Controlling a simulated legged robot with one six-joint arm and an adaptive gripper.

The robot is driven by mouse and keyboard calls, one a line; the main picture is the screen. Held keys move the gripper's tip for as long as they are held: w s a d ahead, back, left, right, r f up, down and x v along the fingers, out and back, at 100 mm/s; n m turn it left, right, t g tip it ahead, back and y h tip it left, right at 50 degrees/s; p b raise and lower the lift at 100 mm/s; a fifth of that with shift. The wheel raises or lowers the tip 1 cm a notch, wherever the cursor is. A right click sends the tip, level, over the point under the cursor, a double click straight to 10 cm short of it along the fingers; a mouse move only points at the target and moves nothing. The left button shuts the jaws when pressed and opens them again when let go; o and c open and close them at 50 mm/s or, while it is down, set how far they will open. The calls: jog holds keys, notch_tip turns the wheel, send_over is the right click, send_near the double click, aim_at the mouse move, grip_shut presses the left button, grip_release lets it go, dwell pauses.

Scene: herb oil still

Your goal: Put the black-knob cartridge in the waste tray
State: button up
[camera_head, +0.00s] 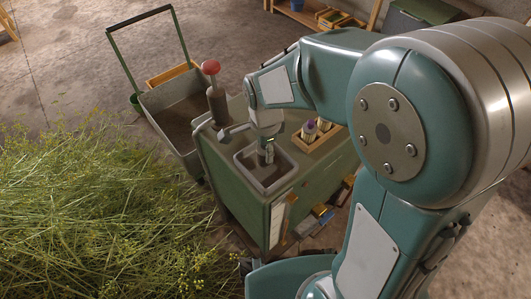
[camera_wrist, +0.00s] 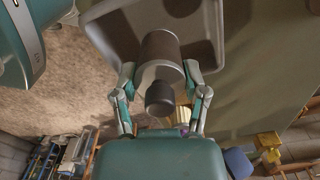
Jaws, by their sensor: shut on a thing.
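The black-knob cartridge, a grey cylinder (camera_wrist: 162,48) with a black knob (camera_wrist: 160,97), is between my gripper's fingers (camera_wrist: 162,84) in the wrist view. The fingers are shut on it around its pale collar below the knob. In the head view my gripper (camera_head: 266,146) points down over the grey waste tray (camera_head: 284,178) on the green cart top. The cartridge's lower end lies within the tray's outline in both views. The tray also shows in the wrist view (camera_wrist: 216,50). I cannot tell whether the cartridge touches the tray floor.
A wooden rack (camera_head: 325,140) with several cartridges, one purple-topped, stands right of the tray on the green cart (camera_head: 236,190). A grey bottle with a red knob (camera_head: 210,68) rises behind left. A grey handcart (camera_head: 172,108) stands behind. Cut herbs (camera_head: 90,210) fill the left.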

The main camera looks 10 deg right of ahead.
jog(key=shift+f, duration=1.3)
jog(key=shift+d+f, duration=0.1)
jog(key=o, duration=1.2)
jog(key=shift+c, duration=0.2)
notch_tip(320, 180, up, 12)
jog(key=shift+r, duration=0.15)
jog(key=s+d+r+n+t, duration=0.5)
jog(key=s+d+n, duration=0.5)
jog(key=s+n, duration=0.3)
jog(key=shift+d+r+n+t, duration=0.35)
jog(key=shift+r+n, duration=0.25)
jog(key=shift+n, duration=0.1)
